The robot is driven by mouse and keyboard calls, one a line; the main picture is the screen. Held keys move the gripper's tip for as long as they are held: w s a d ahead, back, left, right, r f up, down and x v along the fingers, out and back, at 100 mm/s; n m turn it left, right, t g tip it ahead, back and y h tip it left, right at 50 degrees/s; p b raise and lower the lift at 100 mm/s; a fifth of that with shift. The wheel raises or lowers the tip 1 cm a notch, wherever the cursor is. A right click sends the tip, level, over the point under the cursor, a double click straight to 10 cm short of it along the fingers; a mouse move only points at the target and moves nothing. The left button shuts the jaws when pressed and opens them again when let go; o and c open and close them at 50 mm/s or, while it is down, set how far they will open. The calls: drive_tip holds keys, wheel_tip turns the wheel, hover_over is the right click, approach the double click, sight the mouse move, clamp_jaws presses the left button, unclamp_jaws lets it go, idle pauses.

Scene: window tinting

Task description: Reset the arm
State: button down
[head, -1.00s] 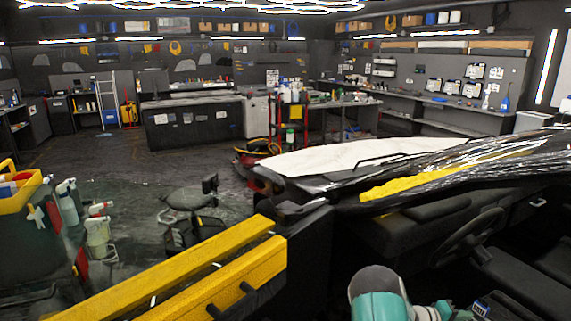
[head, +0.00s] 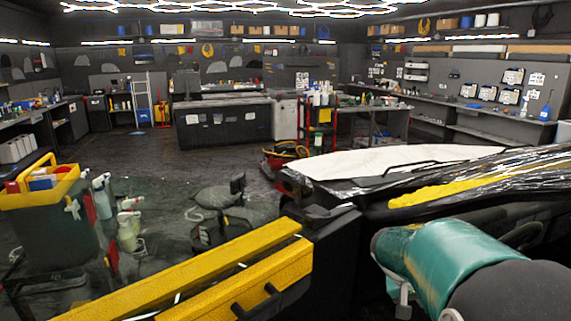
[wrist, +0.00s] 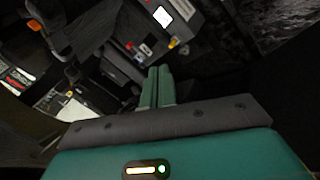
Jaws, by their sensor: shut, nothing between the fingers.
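My gripper (wrist: 157,88) shows in the wrist view with its two green fingers side by side, shut and empty. Its tips point toward the dark interior of the car, seen tilted, with no visible contact. In the head view my teal and grey arm reaches in at the lower right, in front of the car (head: 400,160). My gripper's fingers cannot be made out in the head view.
A yellow-edged panel (head: 190,275), apparently the car's open door, stands close in front. A cart with a yellow tray (head: 42,190) and bottles is at left. A black stool (head: 218,200) stands beyond. Workbenches (head: 222,122) line the back; open floor lies between.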

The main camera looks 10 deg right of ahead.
drive_tip(key=s+a+r+n+t+y, duration=0.1)
drive_tip(key=s+a, duration=0.3)
drive_tip(key=a, duration=0.4)
drive_tip(key=s+a+r+n+t+y, duration=0.2)
drive_tip(key=s+a+r+t+y, duration=0.1)
drive_tip(key=a, duration=0.6)
drive_tip(key=s+a+r+n+t+y, duration=0.2)
drive_tip(key=s+a, duration=0.3)
drive_tip(key=a, duration=0.4)
drive_tip(key=shift+s+a+r+y, duration=0.15)
drive_tip(key=shift+s+r+y, duration=0.3)
drive_tip(key=shift+r, duration=0.35)
